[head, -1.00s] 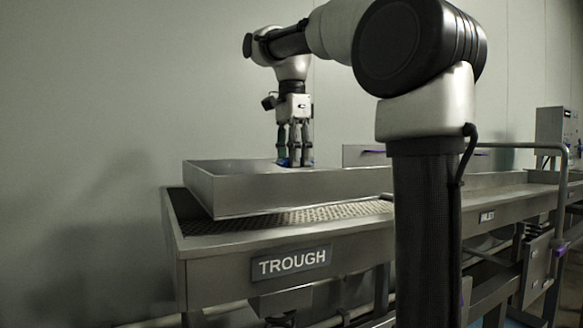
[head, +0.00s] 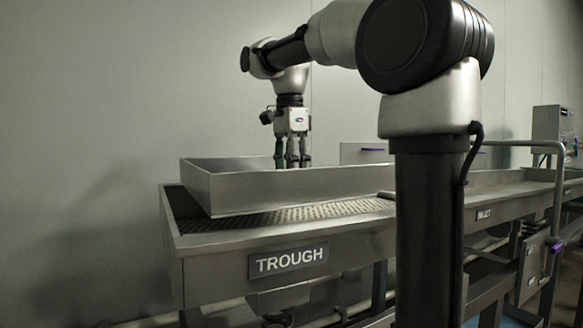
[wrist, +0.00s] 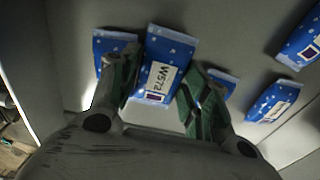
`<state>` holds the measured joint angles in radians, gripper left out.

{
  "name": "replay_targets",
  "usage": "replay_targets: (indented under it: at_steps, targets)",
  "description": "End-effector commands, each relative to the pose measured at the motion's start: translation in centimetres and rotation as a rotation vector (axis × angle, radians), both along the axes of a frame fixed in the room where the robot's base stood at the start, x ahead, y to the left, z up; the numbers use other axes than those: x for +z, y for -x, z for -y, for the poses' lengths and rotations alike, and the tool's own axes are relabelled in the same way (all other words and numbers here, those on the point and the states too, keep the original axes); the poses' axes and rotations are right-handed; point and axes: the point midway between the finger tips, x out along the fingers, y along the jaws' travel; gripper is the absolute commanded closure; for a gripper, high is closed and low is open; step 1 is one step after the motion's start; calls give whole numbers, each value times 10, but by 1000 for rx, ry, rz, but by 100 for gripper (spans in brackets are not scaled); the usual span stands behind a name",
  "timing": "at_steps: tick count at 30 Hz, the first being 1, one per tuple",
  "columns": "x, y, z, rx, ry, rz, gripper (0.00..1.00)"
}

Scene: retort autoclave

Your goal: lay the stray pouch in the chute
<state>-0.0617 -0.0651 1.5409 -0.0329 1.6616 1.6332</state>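In the wrist view, my gripper (wrist: 160,83) has its green-padded fingers on either side of a blue-and-white pouch (wrist: 157,75) marked W572. The fingers look closed on its sides, though the contact itself is hard to see. This pouch looks larger and nearer than the others. In the head view, my gripper (head: 292,164) points down into the steel tray (head: 290,190), its fingertips and the pouch hidden behind the tray's near wall. I cannot make out a chute label in either view.
Several other blue pouches lie on the grey floor around it, including one at left (wrist: 103,45) and one at right (wrist: 275,101). The tray stands on a bench with a TROUGH sign (head: 288,261). A rail (head: 561,190) stands at the right.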

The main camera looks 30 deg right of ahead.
Motion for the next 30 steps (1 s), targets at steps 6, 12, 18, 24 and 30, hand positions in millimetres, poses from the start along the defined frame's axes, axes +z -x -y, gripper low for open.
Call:
replay_targets:
  at_steps: [6,12,18,24,30]
  targets:
    - [-1,0,0,0,0,-3,34]
    - [1,0,0,0,0,-3,34]
    - [29,-1,-1,0,0,1,34]
    - [66,0,-2,1,-1,0,34]
    - [85,0,-3,1,0,-2,34]
